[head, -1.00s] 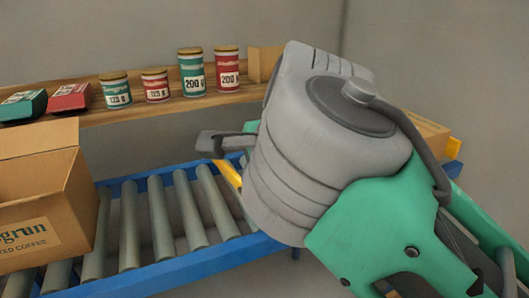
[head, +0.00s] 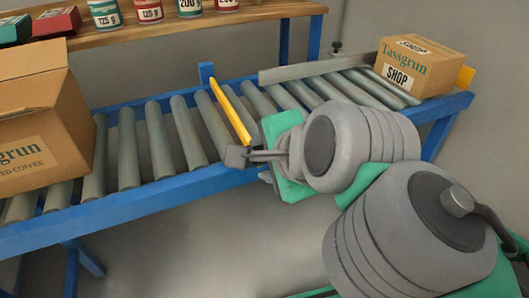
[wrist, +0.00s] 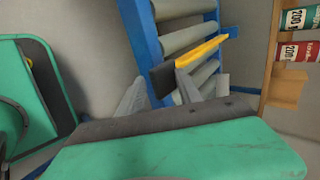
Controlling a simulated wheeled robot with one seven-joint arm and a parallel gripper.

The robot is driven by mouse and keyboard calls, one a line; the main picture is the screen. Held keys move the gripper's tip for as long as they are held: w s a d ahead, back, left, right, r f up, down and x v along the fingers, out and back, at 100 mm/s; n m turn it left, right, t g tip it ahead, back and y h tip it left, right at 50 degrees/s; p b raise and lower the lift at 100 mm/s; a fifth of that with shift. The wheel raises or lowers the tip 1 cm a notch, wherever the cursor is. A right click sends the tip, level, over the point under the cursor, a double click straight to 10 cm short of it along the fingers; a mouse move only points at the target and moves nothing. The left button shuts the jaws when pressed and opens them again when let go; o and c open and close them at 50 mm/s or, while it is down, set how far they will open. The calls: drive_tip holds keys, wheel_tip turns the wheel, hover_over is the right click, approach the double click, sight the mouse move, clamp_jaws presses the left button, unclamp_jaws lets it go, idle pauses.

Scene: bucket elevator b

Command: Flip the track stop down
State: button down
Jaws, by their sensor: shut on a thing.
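The track stop (head: 231,113) is a yellow bar with a dark block at its near end. It runs across the roller track (head: 188,133), from a blue post at the far rail to the near rail; whether it touches the rollers I cannot tell. My gripper (head: 248,156) is at that near end, by the blue near rail, its fingers shut on the dark block. In the wrist view the yellow bar (wrist: 203,51) leads away from the dark block (wrist: 163,80) between my fingertips (wrist: 160,86).
An open cardboard box (head: 39,125) stands on the rollers at the left. A closed carton (head: 412,68) sits at the track's right end, near a grey guide rail (head: 310,70). A wooden shelf (head: 150,34) with tins is behind. Rollers beside the bar are clear.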

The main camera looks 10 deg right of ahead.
drive_tip(key=f, duration=0.3)
drive_tip(key=shift+s+f+g+h, duration=0.15)
drive_tip(key=shift+s+g+h, duration=0.15)
drive_tip(key=shift+g, duration=0.1)
drive_tip(key=c, duration=1)
unclamp_jaws()
drive_tip(key=shift+o, duration=0.6)
drive_tip(key=shift+w+a+f, duration=0.1)
drive_tip(key=shift+w+f, duration=0.25)
drive_tip(key=shift+w, duration=0.2)
drive_tip(key=shift+r, duration=0.3)
